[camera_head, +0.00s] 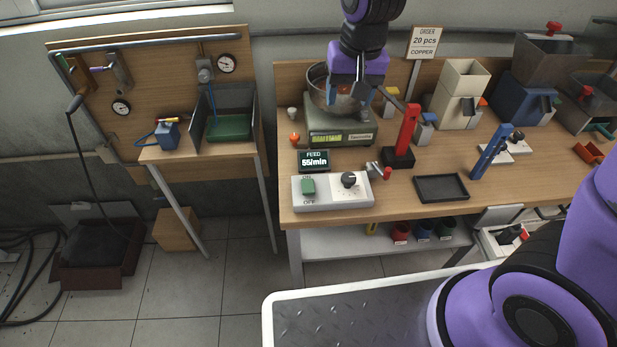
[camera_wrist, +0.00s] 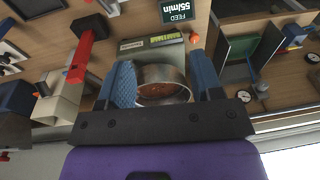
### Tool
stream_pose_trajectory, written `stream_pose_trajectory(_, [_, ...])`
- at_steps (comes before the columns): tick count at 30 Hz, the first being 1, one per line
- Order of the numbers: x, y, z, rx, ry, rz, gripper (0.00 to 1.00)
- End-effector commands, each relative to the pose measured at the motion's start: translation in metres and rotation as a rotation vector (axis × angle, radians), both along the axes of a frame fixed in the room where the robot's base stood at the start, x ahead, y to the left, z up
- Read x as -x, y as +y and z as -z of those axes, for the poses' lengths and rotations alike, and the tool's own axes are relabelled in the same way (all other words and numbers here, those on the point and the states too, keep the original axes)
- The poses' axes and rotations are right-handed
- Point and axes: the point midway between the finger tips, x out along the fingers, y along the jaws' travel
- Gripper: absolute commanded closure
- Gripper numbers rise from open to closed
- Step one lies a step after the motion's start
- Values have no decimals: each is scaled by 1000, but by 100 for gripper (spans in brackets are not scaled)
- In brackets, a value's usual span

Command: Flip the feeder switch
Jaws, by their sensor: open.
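The feeder switch (camera_head: 308,187) is a green rocker on a white control box (camera_head: 332,203) at the front left of the right bench. ON is printed above it and OFF below; I cannot tell which way it is tipped. My gripper (camera_head: 349,97) is open and empty, pointing down above the metal bowl, behind and above the switch. In the wrist view my gripper's blue fingers (camera_wrist: 163,72) stand apart with the bowl between them; the switch is not visible there.
The metal bowl (camera_wrist: 160,72) with copper-coloured contents sits on a green scale (camera_head: 340,128). A red lever (camera_head: 408,130), a blue lever (camera_head: 490,152) and an empty black tray (camera_head: 441,187) stand to the right. An order sign (camera_head: 424,42) reads 20 pcs copper.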

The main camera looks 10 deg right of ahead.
Motion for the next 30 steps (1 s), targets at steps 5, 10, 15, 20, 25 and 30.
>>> stream_pose_trajectory(5, [-10,39,57,29,60,-2,40])
stream_pose_trajectory(10, [-12,66,101,54,95,4,40])
stream_pose_trajectory(15, [-11,79,125,68,109,9,40])
stream_pose_trajectory(20, [-11,82,135,72,113,10,40])
stream_pose_trajectory(25, [-11,82,156,73,115,10,40])
stream_pose_trajectory(30, [-11,81,185,73,116,10,40])
